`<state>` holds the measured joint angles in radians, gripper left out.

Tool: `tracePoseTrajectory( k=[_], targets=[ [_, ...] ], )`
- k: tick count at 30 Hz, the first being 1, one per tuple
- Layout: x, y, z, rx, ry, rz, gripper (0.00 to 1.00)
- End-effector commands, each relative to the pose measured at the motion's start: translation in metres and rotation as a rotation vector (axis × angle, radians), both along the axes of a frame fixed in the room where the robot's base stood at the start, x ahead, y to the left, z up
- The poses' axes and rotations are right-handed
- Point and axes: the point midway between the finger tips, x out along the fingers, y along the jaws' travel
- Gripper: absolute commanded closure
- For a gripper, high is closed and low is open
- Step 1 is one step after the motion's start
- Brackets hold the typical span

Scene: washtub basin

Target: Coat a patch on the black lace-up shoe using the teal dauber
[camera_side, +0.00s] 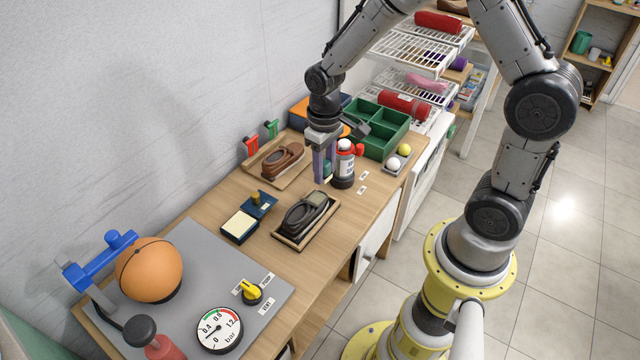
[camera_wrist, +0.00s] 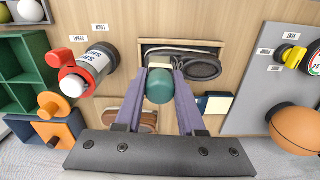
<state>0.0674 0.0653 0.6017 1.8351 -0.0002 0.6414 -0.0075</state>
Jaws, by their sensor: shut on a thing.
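The black lace-up shoe (camera_side: 303,216) lies in a shallow wooden tray (camera_side: 284,238) near the middle of the bench. A greyish-olive area shows on its right end. In the wrist view the shoe (camera_wrist: 203,66) is beyond my fingertips, partly covered by them. My gripper (camera_side: 325,181) points down behind the shoe, between the brown shoe and the spray can. Its purple fingers are shut on the teal dauber (camera_wrist: 160,84), whose rounded teal end shows between the fingertips. The dauber appears apart from the black shoe.
A red-topped spray can (camera_side: 344,160) stands close right of my fingers. A brown shoe (camera_side: 284,157) lies in a tray by the wall. A pad tin (camera_side: 240,226) is left of the black shoe. A green divided box (camera_side: 385,121) stands at the back.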

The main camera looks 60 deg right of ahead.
Motion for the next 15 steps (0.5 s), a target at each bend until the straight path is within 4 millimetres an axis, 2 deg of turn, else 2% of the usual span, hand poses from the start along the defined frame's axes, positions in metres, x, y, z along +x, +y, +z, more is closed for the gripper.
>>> tracePoseTrajectory(
  k=[15],
  targets=[
    [0.0,0.0,-0.0031,0.0,0.0,0.0,1.0]
  ],
)
